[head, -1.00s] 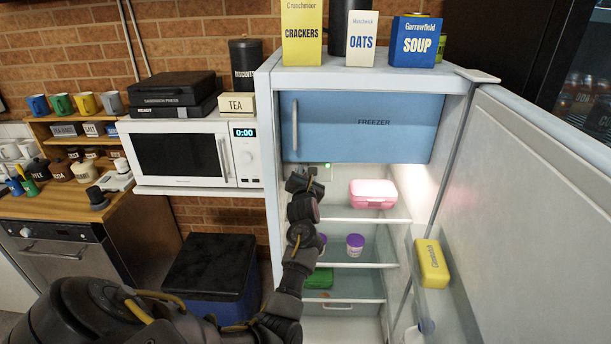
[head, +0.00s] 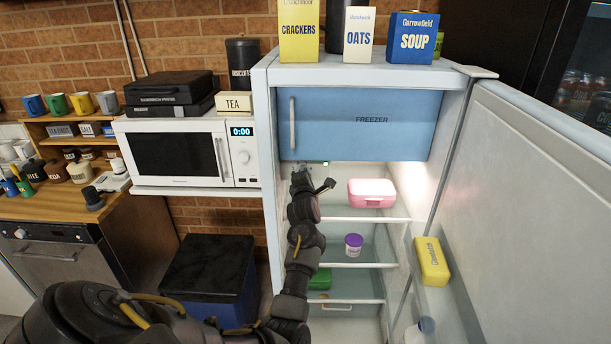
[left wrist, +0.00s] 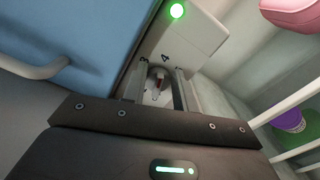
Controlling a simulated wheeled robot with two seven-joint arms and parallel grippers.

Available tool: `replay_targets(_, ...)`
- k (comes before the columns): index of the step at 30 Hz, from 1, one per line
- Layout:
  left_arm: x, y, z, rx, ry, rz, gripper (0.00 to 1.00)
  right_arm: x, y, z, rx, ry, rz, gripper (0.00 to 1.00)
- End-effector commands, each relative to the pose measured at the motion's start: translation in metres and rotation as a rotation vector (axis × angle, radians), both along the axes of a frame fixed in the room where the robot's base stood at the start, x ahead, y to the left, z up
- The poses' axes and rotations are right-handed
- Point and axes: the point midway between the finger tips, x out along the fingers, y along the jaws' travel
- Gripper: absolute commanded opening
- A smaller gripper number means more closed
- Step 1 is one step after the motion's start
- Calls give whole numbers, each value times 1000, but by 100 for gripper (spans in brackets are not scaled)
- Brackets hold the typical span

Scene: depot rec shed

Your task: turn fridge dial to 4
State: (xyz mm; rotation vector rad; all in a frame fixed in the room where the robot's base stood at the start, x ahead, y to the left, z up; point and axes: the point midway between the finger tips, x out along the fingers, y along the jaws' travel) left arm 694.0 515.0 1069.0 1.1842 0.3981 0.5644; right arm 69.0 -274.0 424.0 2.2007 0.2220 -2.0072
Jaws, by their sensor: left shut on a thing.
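The fridge dial (left wrist: 158,84) sits on a pale control box (left wrist: 190,35) under the freezer, with the numbers 3 and 4 readable beyond it. A small red mark shows on the dial; I cannot tell exactly which number it points at. My left gripper (left wrist: 158,92) is shut on the dial, one finger on each side. In the head view my left gripper (head: 303,178) reaches inside the open fridge, just under the freezer door, and the dial is hidden there. My right gripper is not in view.
The blue freezer door (head: 365,122) is shut just above my gripper. A green light (left wrist: 176,10) glows on the box. A pink lunchbox (head: 371,192) is on the shelf to the right, with a purple-lidded tub (head: 353,244) below. The open fridge door (head: 545,215) bounds the right.

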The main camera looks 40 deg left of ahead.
Motion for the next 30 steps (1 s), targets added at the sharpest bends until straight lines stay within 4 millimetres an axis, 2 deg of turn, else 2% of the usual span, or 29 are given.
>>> replay_targets(21, -1, 1, -4, 61, 52, 5, 6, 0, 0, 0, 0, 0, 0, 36)
replay_targets(22, -1, 1, -4, 61, 52, 5, 30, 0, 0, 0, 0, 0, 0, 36)
replay_targets(27, 0, 0, -3, 62, 51, 2, 50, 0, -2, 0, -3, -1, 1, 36)
replay_targets(30, 0, 0, -2, 62, 50, 1, 50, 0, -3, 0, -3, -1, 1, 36)
